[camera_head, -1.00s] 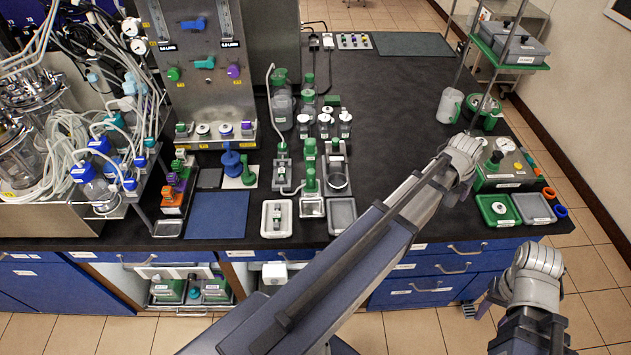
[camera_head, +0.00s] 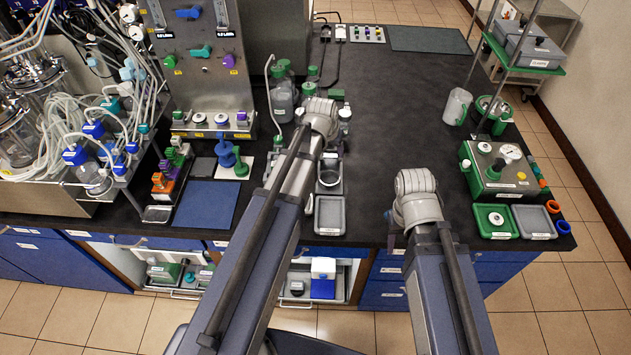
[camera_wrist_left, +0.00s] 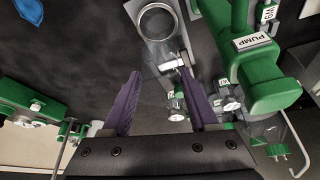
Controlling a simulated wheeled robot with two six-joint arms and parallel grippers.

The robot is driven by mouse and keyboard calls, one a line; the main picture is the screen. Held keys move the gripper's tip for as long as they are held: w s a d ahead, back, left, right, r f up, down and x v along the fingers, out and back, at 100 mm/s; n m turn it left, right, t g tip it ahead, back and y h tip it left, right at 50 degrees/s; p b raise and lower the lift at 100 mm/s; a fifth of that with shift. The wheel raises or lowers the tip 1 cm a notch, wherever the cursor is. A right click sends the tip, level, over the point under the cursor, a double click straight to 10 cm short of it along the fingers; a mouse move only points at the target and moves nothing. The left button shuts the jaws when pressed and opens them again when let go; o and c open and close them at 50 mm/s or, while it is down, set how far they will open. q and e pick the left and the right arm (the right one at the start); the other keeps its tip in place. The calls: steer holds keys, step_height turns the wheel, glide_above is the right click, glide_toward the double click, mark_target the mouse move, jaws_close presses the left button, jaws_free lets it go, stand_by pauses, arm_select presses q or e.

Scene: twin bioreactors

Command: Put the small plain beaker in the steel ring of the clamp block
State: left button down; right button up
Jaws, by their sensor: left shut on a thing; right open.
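The steel ring (camera_head: 329,174) of the clamp block (camera_head: 331,187) faces up and looks empty. In the left wrist view the ring (camera_wrist_left: 157,20) lies beyond my fingertips, at the top. My left gripper (camera_head: 321,118) is over the bench just behind the ring; its wrist hides the fingers from the head. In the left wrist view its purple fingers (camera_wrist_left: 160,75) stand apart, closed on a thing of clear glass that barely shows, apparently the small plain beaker. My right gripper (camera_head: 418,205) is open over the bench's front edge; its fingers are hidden.
A green pump (camera_wrist_left: 260,70) and several small bottles stand close beside the left fingers. A grey tray (camera_head: 330,215) lies in front of the clamp block. A clear jug (camera_head: 457,106) and a green box (camera_head: 498,168) stand at the right. The bench middle is clear.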

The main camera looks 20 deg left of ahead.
arm_select(q)
steer(key=shift+r, duration=0.25)
steer(key=b, duration=1)
glide_above(331, 179)
steer(key=s, duration=0.2)
step_height(331, 179, down, 10)
steer(key=shift+w+f, duration=0.15)
steer(key=shift+f, duration=0.15)
steer(key=shift+s+f+b, duration=0.15)
steer(key=shift+s+b, duration=0.05)
steer(key=shift+b, duration=0.3)
